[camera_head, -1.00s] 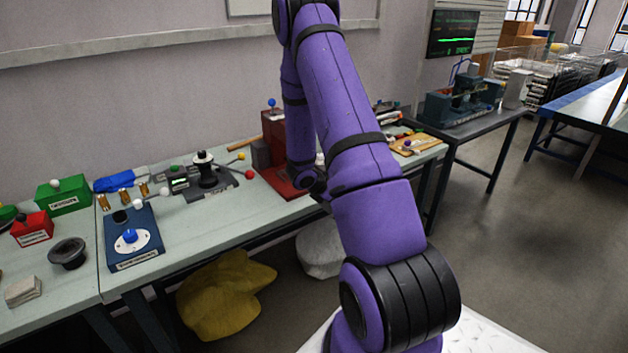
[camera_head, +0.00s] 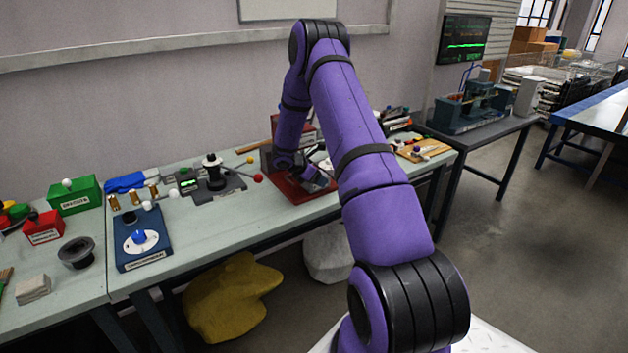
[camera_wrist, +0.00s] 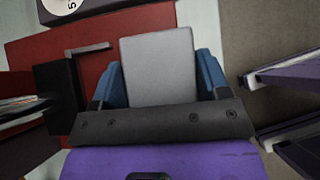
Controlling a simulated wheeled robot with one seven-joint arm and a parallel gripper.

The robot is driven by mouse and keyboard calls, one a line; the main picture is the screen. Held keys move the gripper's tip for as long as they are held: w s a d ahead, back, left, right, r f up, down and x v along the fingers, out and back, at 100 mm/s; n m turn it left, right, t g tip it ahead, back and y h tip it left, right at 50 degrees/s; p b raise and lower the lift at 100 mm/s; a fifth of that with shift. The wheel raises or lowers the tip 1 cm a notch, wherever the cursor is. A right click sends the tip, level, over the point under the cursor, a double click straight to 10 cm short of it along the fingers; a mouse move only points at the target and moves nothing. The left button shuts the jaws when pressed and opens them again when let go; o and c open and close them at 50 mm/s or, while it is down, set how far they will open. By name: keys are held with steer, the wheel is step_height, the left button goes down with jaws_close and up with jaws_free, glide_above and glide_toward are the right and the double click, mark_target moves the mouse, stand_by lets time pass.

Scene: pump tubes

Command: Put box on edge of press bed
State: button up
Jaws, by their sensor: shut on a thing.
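A grey box (camera_wrist: 158,68) fills the middle of the wrist view, between the two blue fingers of my gripper (camera_wrist: 160,84). My gripper is shut on it. The red press bed (camera_wrist: 60,52) lies beside and beneath the box there; whether they touch I cannot tell. In the head view, the red press bed (camera_head: 292,193) is on the bench at the middle, with my gripper (camera_head: 318,182) low over its right side. My arm and wrist hide part of the bed, and the box cannot be made out clearly in the head view.
Left of the press stand a black device with a lever (camera_head: 213,180) and a blue box with a dial (camera_head: 142,240). A green box (camera_head: 75,194) and a red box (camera_head: 43,228) are farther left. A tan board (camera_head: 420,150) lies right of the press. The bench front is mostly clear.

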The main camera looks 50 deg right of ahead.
steer(key=shift+w+d+f, duration=0.15)
steer(key=shift+w+f, duration=0.35)
steer(key=shift+w, duration=0.15)
steer(key=shift+f, duration=0.25)
steer(key=o, duration=0.8)
steer(key=shift+f, duration=0.1)
